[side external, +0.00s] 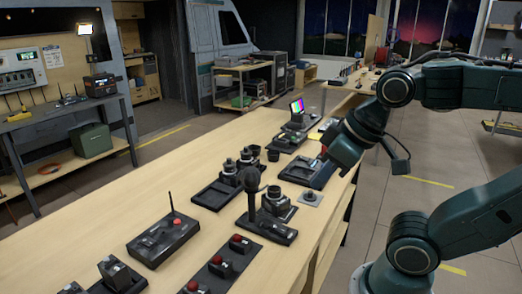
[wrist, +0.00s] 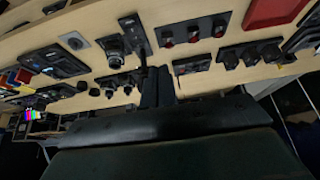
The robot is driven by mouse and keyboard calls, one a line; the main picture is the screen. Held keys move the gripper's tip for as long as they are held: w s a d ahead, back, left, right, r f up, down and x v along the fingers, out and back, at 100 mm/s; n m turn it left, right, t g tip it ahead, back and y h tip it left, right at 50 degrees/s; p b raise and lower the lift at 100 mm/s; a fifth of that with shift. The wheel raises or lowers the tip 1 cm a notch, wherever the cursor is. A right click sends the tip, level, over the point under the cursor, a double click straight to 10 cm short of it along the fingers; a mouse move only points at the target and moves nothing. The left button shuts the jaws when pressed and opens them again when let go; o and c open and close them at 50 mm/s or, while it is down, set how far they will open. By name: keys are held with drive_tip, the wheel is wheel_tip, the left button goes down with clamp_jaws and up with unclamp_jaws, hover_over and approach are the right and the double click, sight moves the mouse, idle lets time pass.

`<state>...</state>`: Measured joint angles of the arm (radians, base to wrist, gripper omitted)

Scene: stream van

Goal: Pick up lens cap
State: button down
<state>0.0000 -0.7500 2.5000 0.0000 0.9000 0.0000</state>
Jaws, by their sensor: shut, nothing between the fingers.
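My gripper (wrist: 158,78) shows in the wrist view as two dark fingers close together, with nothing seen between them. In the side view my gripper (side external: 324,153) is above the right part of the long bench, and its fingertips are hard to make out. I cannot surely pick out the lens cap. A small dark round piece (side external: 273,155) stands on the wood by the lens tray and might be it. Small dark round pieces (wrist: 82,87) also show in the wrist view. My gripper appears apart from them.
The wooden bench (side external: 110,222) carries a lens tray (side external: 216,194), a microphone (side external: 251,190) on a black base, a lens on a base (side external: 276,201), a small grey plate (side external: 311,198), a red-buttoned radio box (side external: 163,239) and a bright screen (side external: 297,106). Bare wood lies between them.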

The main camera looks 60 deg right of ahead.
drive_tip(key=c, duration=1.3)
unclamp_jaws()
drive_tip(key=m+g, duration=0.6)
drive_tip(key=m, duration=0.8)
hover_over(311, 191)
wheel_tip(311, 191, down, 9)
drive_tip(key=shift+f, duration=4.1)
drive_tip(key=shift+a+f, duration=0.1)
drive_tip(key=shift+f, duration=0.05)
